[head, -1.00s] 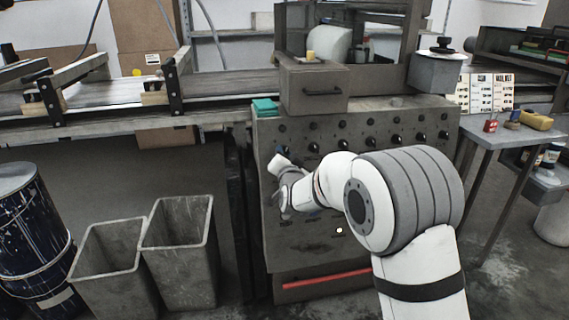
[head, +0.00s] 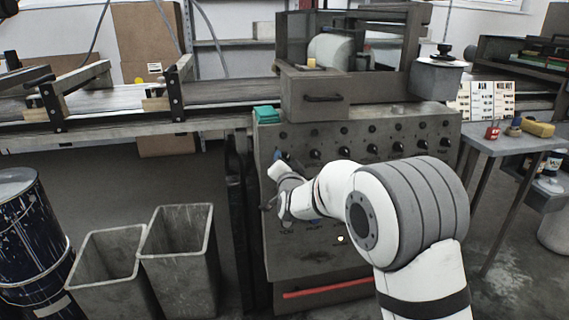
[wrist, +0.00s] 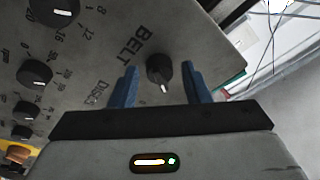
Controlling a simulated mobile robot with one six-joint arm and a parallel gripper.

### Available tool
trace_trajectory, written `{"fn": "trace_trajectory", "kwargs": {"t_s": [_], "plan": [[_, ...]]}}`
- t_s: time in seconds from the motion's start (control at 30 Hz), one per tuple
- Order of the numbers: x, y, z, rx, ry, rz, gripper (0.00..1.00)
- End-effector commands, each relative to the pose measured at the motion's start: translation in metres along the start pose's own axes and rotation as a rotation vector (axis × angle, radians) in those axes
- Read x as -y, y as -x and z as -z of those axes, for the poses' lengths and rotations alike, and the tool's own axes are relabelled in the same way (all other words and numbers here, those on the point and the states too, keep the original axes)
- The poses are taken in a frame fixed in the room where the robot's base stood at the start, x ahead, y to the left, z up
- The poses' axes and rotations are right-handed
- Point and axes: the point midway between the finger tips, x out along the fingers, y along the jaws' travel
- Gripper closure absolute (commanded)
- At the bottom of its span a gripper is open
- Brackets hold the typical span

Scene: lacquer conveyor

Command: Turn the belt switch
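The belt switch (wrist: 159,72) is a black round knob with a pale pointer mark, beside the word BELT on the grey control panel (wrist: 95,60). In the wrist view it lies between and just beyond the two blue fingertips of my gripper (wrist: 160,86). The fingers stand apart, with a gap on both sides of the knob, and hold nothing. In the head view my gripper (head: 274,168) is at the upper left of the panel front (head: 300,258), and my own wrist hides the belt switch there.
Several other black knobs (wrist: 35,74) line the panel near the belt switch. A grey drawer box (head: 315,103) and a teal item (head: 267,115) sit above the panel. Two open grey bins (head: 180,252) and a dark drum (head: 30,240) stand at left. A side table (head: 500,143) is at right.

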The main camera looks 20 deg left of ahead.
Motion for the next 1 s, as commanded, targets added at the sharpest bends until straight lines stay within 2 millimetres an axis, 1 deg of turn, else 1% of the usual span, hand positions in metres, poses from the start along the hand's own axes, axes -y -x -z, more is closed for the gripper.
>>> {"fn": "trace_trajectory", "kwargs": {"t_s": [0.03,0.07,0.27,0.37,0.47,0.7,0.8,0.9,1.0], "plan": [[0.0,0.0,0.001,-0.001,0.0,0.0,0.53],[0.0,0.0,0.001,-0.002,0.0,0.0,0.51],[0.0,0.0,0.002,-0.003,0.0,0.0,0.51],[0.0,0.003,0.002,-0.003,0.0,0.0,0.51],[0.001,0.013,0.002,-0.003,0.0,0.0,0.51],[0.002,0.053,0.001,0.0,0.001,0.0,0.51],[0.002,0.067,0.001,-0.001,0.0,0.0,0.51],[0.001,0.075,0.001,-0.002,0.0,0.0,0.51],[0.001,0.079,0.001,-0.002,0.0,0.0,0.51]]}}
